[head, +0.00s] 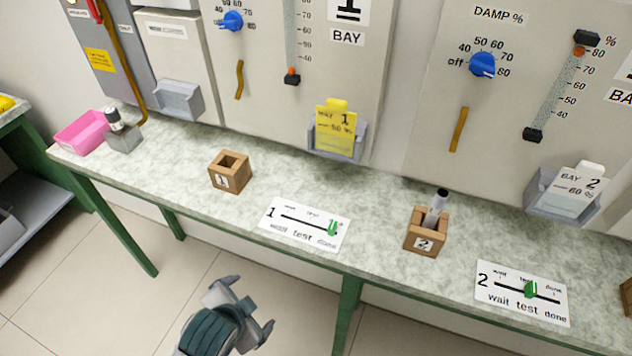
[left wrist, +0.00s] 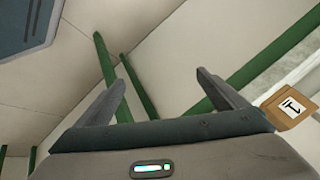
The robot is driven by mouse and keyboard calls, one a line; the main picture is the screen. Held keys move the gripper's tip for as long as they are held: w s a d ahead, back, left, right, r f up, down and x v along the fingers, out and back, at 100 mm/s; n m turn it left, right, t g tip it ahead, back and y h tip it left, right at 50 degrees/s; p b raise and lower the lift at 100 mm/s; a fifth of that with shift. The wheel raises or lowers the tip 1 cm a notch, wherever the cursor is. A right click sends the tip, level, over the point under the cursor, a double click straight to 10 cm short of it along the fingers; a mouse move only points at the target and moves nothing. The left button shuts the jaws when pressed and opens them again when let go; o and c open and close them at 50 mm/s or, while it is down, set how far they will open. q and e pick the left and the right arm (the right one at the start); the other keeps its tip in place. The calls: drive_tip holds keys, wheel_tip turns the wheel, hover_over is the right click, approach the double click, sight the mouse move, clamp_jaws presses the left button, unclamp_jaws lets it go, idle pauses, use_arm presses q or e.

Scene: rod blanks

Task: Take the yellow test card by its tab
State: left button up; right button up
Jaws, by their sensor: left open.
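The yellow test card (head: 335,131) stands upright in a grey wall holder (head: 352,146) under the bay 1 panel. Its short rounded tab (head: 337,104) sticks up at the top edge. Its print includes a 1 and a percent figure. My left gripper (head: 253,304) is open and empty, low in front of the bench and well away from the card. In the left wrist view its two fingers (left wrist: 160,88) are spread with nothing between them. The card is not in the left wrist view. My right gripper is not in view.
On the bench (head: 170,165) stand an empty-looking wooden block 1 (head: 229,172), wooden block 2 (head: 425,232) holding a grey rod, two slider plates (head: 305,224), and a pink tray (head: 82,132). A white bay 2 card (head: 578,190) sits in the right holder.

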use_arm(q)
drive_tip(key=w+d+r+m+t+h, duration=0.1)
drive_tip(key=w+d+r+m+t, duration=0.2)
drive_tip(key=r+m, duration=0.7)
drive_tip(key=w+d+r+m+t+h, duration=0.2)
drive_tip(key=w+d+r+m+t, duration=0.2)
drive_tip(key=r+m, duration=0.5)
drive_tip(key=w+d+r+m+t+h, duration=0.2)
drive_tip(key=w+r+m, duration=0.4)
drive_tip(key=r+m, duration=0.4)
drive_tip(key=shift+w+d+r+m+t, duration=0.35)
drive_tip(key=shift+d+m+t, duration=0.25)
drive_tip(key=shift+d, duration=0.65)
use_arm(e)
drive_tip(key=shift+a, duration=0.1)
use_arm(q)
drive_tip(key=shift+w, duration=0.1)
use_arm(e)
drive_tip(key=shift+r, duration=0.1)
use_arm(q)
drive_tip(key=p, duration=0.4)
approach(334, 115)
drive_tip(key=x, duration=0.4)
drive_tip(key=shift+w+d+f, duration=0.1)
drive_tip(key=shift+w+d, duration=0.05)
drive_tip(key=shift+w, duration=0.4)
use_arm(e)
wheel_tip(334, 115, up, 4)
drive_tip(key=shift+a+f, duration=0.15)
